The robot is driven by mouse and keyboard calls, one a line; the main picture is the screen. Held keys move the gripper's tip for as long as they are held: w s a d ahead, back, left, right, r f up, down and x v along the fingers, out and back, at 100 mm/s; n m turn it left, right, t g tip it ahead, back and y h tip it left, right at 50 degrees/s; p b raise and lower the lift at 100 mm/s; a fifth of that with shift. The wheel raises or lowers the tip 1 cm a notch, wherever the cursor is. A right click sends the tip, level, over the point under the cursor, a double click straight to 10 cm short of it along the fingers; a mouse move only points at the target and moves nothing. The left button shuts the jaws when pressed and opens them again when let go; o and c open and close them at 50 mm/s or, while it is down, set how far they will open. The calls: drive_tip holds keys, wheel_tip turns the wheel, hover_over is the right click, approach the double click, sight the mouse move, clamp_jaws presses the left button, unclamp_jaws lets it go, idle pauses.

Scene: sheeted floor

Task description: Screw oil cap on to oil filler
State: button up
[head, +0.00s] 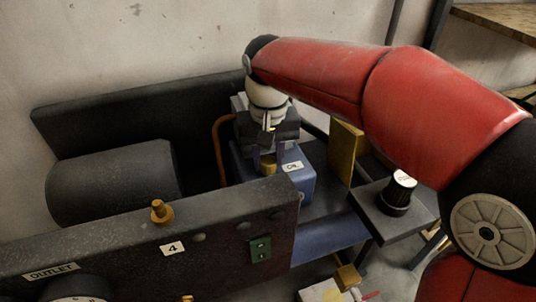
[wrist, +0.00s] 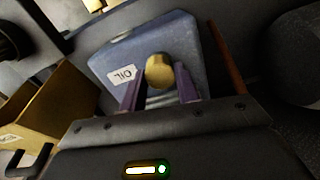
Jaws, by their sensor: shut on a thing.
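A yellow-gold oil cap (wrist: 160,71) sits between the two purple fingers of my gripper (wrist: 160,92) in the wrist view. My gripper is shut on it. In the head view the cap (head: 268,164) shows below my gripper (head: 267,152), at the top of the blue oil housing (head: 303,184). The housing carries a white OIL label and also shows in the wrist view (wrist: 185,40). The oil filler itself is hidden under the cap, and I cannot tell whether the cap touches it.
A dark panel (head: 215,232) with a brass knob (head: 161,211) stands in front. A black cylinder (head: 115,185) lies at left. A copper pipe (head: 219,150) runs beside the housing. A small shelf (head: 420,214) with a black-and-white knob (head: 398,190) and a yellow plate (head: 346,150) are at right.

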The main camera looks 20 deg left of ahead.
drive_tip(key=m, duration=0.5)
drive_tip(key=o, duration=1.2)
wheel_tip(320, 180, up, 8)
drive_tip(key=shift+f, duration=0.2)
drive_tip(key=shift+d+r, duration=0.15)
drive_tip(key=shift+d, duration=0.15)
drive_tip(key=s+d+f+m+t, duration=0.1)
drive_tip(key=s+d+f+t, duration=0.15)
drive_tip(key=d, duration=1.05)
drive_tip(key=s+d+f+t, duration=0.1)
drive_tip(key=s+d+t, duration=0.15)
drive_tip(key=d, duration=1.05)
drive_tip(key=shift+t, duration=0.3)
drive_tip(key=s+d+f, duration=0.5)
drive_tip(key=shift+s+d+f, duration=0.15)
drive_tip(key=shift+s+d, duration=0.15)
